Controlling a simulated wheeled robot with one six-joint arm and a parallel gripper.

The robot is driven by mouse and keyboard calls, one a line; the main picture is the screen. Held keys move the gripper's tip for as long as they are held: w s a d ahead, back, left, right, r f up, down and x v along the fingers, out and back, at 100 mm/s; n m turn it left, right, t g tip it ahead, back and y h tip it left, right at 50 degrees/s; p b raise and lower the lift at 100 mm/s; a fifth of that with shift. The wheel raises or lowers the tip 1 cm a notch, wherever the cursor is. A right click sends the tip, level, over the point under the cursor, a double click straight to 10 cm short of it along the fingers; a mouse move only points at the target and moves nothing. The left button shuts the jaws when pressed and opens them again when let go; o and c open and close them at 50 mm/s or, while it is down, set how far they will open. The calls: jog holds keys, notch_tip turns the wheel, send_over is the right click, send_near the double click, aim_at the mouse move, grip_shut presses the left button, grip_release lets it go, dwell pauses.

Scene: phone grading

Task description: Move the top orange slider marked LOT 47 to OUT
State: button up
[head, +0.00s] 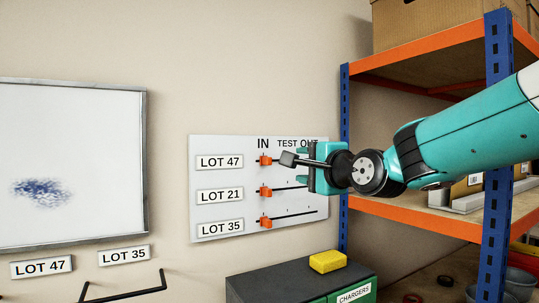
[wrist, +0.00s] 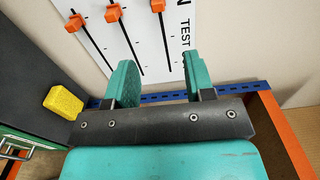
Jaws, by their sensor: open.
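The top orange slider (head: 265,160), beside the LOT 47 label (head: 220,162), sits at the left end of its track, under IN. In the wrist view it is the rightmost orange slider (wrist: 158,5), cut by the top edge. My gripper (head: 301,165) is to the right of this slider, in front of the track's right part and below TEST OUT. In the wrist view my gripper (wrist: 159,78) has its two teal fingers spread, with nothing between them. My gripper hides the right end of the top track in the head view.
Sliders for LOT 21 (head: 265,191) and LOT 35 (head: 265,222) sit below, also at left. A yellow block (head: 328,261) lies on a dark cabinet (head: 265,280) below the board. A blue and orange shelf rack (head: 497,150) stands at right. A whiteboard (head: 90,130) hangs at left.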

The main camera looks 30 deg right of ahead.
aim_at(270, 162)
jog(key=w+p, duration=0.7)
jog(key=w, duration=0.8)
jog(key=shift+w+f, duration=0.1)
jog(key=shift+w, duration=0.4)
grip_shut()
